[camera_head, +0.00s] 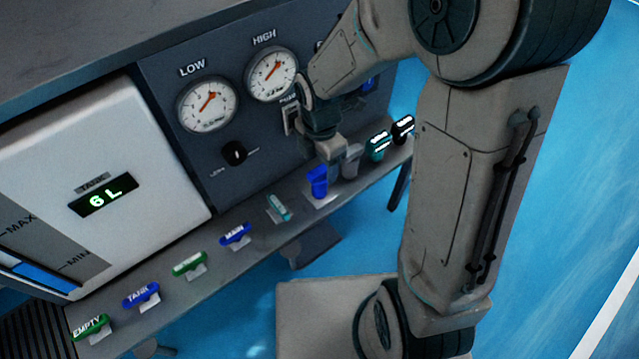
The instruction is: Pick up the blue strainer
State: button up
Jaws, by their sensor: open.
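A plain blue upright piece (318,182), which looks like the blue strainer, stands on a small light base on the grey ledge. No label on it can be read from here. My gripper (335,160) comes down from above right, with its tip right at the top of the blue piece. A grey finger shows just to the right of the blue piece. The other finger is hard to make out. The gripper is open. I cannot tell whether a finger touches the blue piece.
Several labelled handles line the ledge (215,252), including a blue MAIN handle (236,236) on the left and a teal handle (379,145) on the right. The panel behind carries a LOW gauge (208,104), a HIGH gauge (272,74) and a black knob (234,153).

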aim_at(319, 170)
jog(key=shift+w+f+b, duration=0.25)
jog(key=shift+f+b, duration=0.7)
jog(key=shift+f, duration=0.75)
jog(key=shift+w+f+b, duration=0.2)
jog(key=shift+f+b, duration=0.75)
jog(key=shift+f, duration=0.75)
jog(key=shift+r, duration=0.1)
jog(key=c, duration=1.1)
